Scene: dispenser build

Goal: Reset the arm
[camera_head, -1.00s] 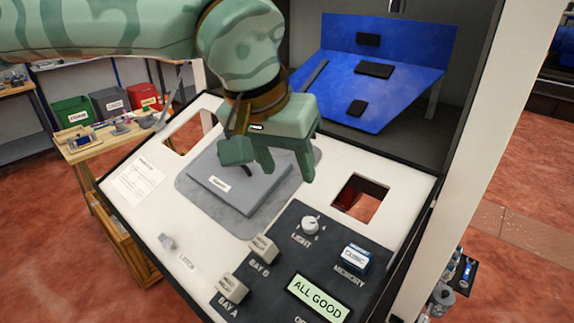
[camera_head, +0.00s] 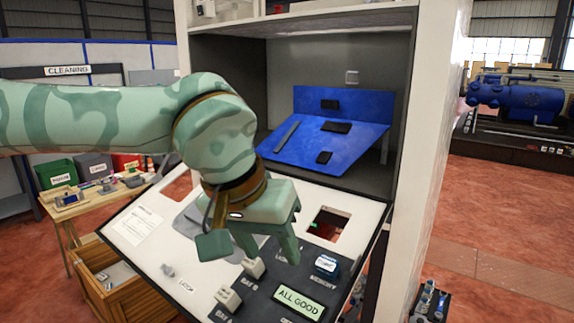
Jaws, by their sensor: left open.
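My left arm comes in from the left, and its green gripper (camera_head: 268,258) hangs over the sloping white control panel (camera_head: 128,250). The gripper points down with its fingers apart and nothing between them. It hides most of the grey plate (camera_head: 190,222) on the panel and part of the dark control section. The display (camera_head: 299,302) there reads ALL GOOD. The BAY A switch (camera_head: 227,299), the BAY B switch (camera_head: 253,267) and the MEMORY button (camera_head: 326,265) show beside it. My right gripper is not in view.
A blue board (camera_head: 325,146) with black parts stands in the grey recess behind the panel. A white post (camera_head: 425,150) borders the right. The panel has a square opening (camera_head: 328,226).

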